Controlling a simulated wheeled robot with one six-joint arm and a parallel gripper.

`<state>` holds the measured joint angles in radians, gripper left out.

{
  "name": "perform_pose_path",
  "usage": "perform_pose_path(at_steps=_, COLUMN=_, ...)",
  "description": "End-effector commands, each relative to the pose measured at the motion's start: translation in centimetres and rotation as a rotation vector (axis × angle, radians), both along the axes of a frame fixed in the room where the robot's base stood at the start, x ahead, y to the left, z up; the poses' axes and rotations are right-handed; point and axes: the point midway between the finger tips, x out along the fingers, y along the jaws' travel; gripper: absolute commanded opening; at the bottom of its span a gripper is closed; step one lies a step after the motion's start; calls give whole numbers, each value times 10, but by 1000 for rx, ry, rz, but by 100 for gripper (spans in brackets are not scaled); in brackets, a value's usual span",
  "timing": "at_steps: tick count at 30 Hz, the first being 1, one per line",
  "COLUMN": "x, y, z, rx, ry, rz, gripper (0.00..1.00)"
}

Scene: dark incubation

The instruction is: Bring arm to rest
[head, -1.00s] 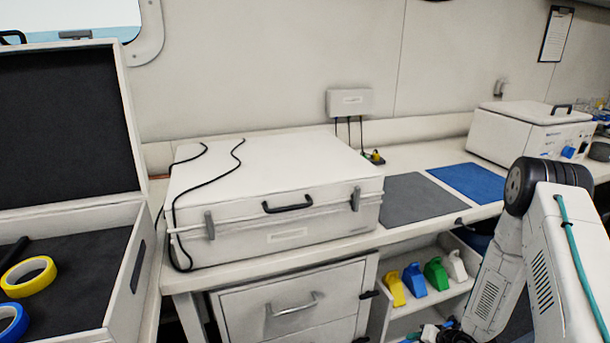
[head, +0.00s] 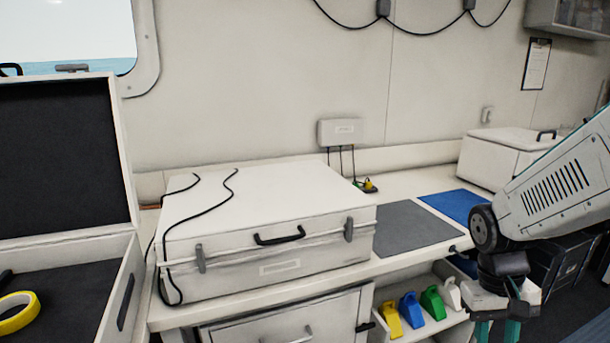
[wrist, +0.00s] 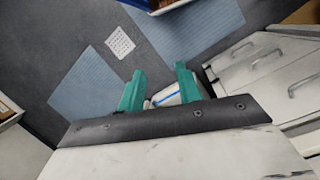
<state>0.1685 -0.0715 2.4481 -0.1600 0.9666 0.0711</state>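My arm reaches in from the right edge of the head view, beside the front of the bench. My gripper (head: 498,332) hangs from it, pointing down, low at the right of the head view, and its tips are cut off by the bottom edge. In the wrist view my gripper (wrist: 159,82) shows two teal fingers standing apart with a gap between them. I see nothing clamped in the gap. A white shape with a blue stripe (wrist: 178,93) shows behind the fingers, and I cannot tell what it is.
A closed white case (head: 262,215) stands on the bench, left of a grey mat (head: 408,229) and a blue mat (head: 452,205). An open case (head: 128,285) is at left. Coloured holders (head: 410,308) sit on a low shelf near my gripper. Drawers (wrist: 265,85) show beside the floor.

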Motion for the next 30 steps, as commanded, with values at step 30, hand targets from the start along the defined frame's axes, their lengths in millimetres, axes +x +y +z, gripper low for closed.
perform_pose_path(at_steps=30, x=-106, y=75, z=129, rx=101, ry=-322, rz=136, gripper=35)
